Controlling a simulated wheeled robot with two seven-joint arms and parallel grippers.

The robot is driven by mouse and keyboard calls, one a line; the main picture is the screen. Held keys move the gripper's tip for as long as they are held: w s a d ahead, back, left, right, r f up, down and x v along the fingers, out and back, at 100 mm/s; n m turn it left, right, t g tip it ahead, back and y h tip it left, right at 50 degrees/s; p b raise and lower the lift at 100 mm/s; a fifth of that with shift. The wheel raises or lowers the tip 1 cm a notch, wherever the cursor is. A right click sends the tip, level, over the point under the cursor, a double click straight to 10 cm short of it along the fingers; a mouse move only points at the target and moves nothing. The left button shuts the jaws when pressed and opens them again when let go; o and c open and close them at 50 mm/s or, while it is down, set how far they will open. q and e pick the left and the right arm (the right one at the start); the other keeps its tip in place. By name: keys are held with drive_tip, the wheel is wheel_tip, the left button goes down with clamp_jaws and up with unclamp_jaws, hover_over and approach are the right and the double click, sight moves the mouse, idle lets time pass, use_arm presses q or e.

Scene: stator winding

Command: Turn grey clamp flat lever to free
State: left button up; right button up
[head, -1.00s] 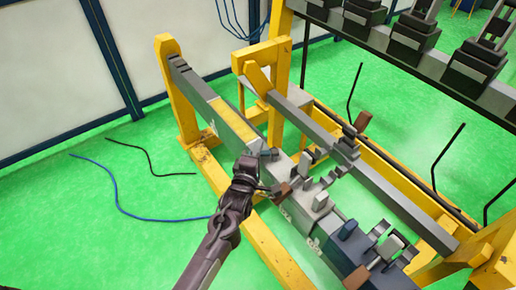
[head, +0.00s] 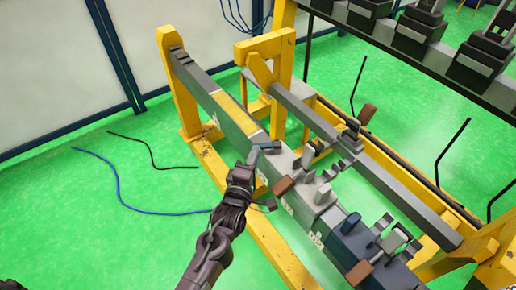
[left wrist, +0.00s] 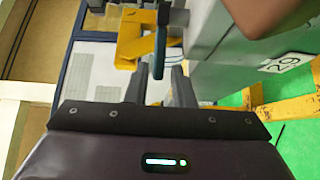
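The grey clamp (head: 316,192) sits on the long grey beam, with a brown handle (head: 283,186) on its near side; that handle also shows large at the top right of the left wrist view (left wrist: 268,14). My left gripper (head: 255,170) is beside the clamp's left end. In the left wrist view its two fingers (left wrist: 162,84) stand apart. A slim blue-grey flat lever (left wrist: 160,42) reaches down to the gap between them, with no clear contact on either side. In the head view the lever's hold is too small to judge. My right gripper is out of view.
A blue clamp (head: 350,240) with its own brown handle (head: 359,272) stands farther along the beam. Yellow frame posts (head: 181,95) and a second grey rail (head: 400,195) flank it.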

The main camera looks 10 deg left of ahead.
use_arm(q)
drive_tip(key=shift+s+a, duration=0.1)
drive_tip(key=shift+s, duration=0.7)
